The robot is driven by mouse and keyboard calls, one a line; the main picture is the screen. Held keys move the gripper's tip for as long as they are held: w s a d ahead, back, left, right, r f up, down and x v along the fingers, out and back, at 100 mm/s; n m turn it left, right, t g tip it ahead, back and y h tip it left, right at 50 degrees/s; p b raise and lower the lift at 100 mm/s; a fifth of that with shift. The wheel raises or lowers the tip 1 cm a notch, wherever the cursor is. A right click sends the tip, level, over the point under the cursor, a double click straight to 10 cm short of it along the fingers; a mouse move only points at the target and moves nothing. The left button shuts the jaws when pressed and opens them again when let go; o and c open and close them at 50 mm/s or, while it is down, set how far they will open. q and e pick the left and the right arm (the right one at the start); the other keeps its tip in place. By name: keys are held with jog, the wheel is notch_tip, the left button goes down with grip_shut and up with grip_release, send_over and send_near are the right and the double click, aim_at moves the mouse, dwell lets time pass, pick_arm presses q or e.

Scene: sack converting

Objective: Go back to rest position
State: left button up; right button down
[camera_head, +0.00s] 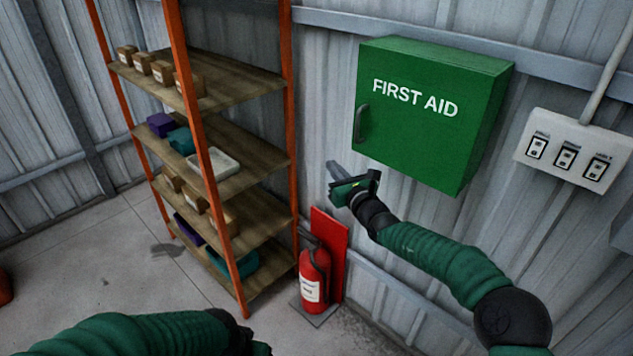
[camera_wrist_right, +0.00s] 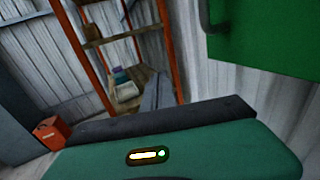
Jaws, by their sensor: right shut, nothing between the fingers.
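My right gripper (camera_head: 334,170) is shut and empty. It is in front of the corrugated wall, just below and left of the green first aid cabinet (camera_head: 430,150), apart from its dark handle (camera_head: 361,123). The cabinet door looks closed. In the right wrist view the gripper's dark finger (camera_wrist_right: 158,92) points toward the shelf, and the cabinet (camera_wrist_right: 265,35) shows at the upper right. My left arm crosses the bottom left of the head view; its gripper's fingers cannot be made out at the lower edge.
An orange-framed shelf (camera_head: 205,150) with boxes and bins stands left of my right gripper. A red fire extinguisher (camera_head: 313,275) stands below it against a red board (camera_head: 329,238). A switch panel (camera_head: 570,150) hangs right of the cabinet. The floor at left is mostly clear.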

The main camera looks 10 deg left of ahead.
jog(key=s+a+f+n+g+y, duration=0.1)
jog(key=s+a+n+g, duration=0.15)
jog(key=s+n, duration=0.2)
jog(key=s+a+n+g+y, duration=0.1)
jog(key=s+a+n, duration=0.2)
jog(key=s, duration=0.3)
jog(key=s+d+f+n+g+h, duration=0.2)
jog(key=s+d+f+n+g, duration=0.15)
jog(key=s+f+n, duration=0.45)
pick_arm(q)
jog(key=shift+s+d, duration=0.3)
jog(key=shift+d, duration=0.2)
pick_arm(e)
jog(key=s+d+f+n+g+h, duration=0.1)
jog(key=s+d+f+n+h, duration=0.2)
jog(key=s+d, duration=0.6)
jog(key=s+d+f+n+g+h, duration=0.2)
jog(key=s+d+n, duration=0.4)
jog(key=s+d, duration=0.3)
jog(key=s+d+f+n+g+h, duration=0.2)
jog(key=s+d+f+n+h, duration=0.2)
jog(key=s+d, duration=0.5)
jog(key=d+n+h, duration=0.1)
jog(key=d, duration=0.3)
jog(key=shift+d+f, duration=0.4)
